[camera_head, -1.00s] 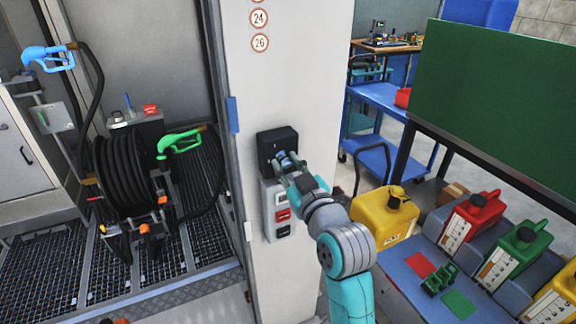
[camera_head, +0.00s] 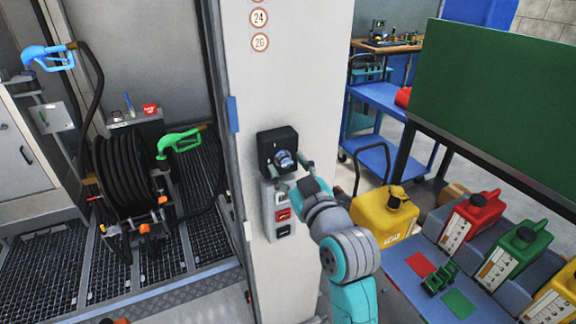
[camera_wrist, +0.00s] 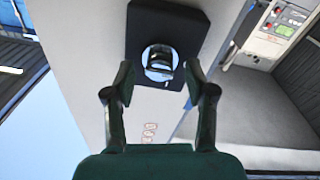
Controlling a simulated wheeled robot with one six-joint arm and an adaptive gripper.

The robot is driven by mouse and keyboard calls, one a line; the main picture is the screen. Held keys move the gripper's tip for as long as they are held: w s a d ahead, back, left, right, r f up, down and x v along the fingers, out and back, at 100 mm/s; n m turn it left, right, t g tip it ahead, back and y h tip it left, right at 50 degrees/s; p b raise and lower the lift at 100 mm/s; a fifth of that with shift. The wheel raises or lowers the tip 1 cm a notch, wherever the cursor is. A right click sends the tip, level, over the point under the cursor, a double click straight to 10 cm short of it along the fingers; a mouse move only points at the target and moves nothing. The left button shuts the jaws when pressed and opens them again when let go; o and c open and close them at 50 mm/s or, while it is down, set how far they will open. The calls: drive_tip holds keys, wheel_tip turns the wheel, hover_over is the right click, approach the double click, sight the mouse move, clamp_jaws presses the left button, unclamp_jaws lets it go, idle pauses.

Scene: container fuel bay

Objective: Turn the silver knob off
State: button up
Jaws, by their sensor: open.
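The silver knob (camera_head: 284,160) sits on the front of a black box (camera_head: 268,140) mounted on the pale wall post. In the wrist view the knob (camera_wrist: 159,62) shows as a round silver disc with a dark grip bar, on the black box (camera_wrist: 140,27). My gripper (camera_head: 290,172) is open in front of the knob. In the wrist view the fingers of my gripper (camera_wrist: 158,78) stand apart on either side of the knob, with visible gaps, and appear not to touch it. The knob's exact pointing direction is hard to read.
Below the box is a grey switch panel (camera_head: 269,222) with a red part. A yellow can (camera_head: 372,222) stands right of my arm, near a blue bench (camera_head: 400,272) with red and green cans. A black hose reel (camera_head: 125,175) with a green nozzle (camera_head: 180,142) stands at left.

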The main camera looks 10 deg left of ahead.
drive_tip(key=v, duration=1.1)
drive_tip(key=shift+d+f, duration=0.1)
drive_tip(key=s+d+f+m+h, duration=0.3)
drive_tip(key=s+d+f, duration=0.4)
drive_tip(key=f, duration=0.4)
drive_tip(key=s+d+f+m+h, duration=0.3)
drive_tip(key=s+d+f, duration=0.35)
drive_tip(key=f, duration=0.35)
drive_tip(key=s+d+f+m+h, duration=0.1)
drive_tip(key=s+d, duration=0.1)
drive_tip(key=s, duration=0.6)
drive_tip(key=s+d+f+m+h, duration=0.1)
drive_tip(key=s+d+f, duration=0.1)
drive_tip(key=s, duration=0.7)
drive_tip(key=s+d+f+m+g+h, duration=0.1)
drive_tip(key=s+d, duration=0.1)
drive_tip(key=s, duration=0.7)
drive_tip(key=shift+d+f+h, duration=0.25)
drive_tip(key=shift+d+h, duration=0.05)
drive_tip(key=shift+h, duration=0.1)
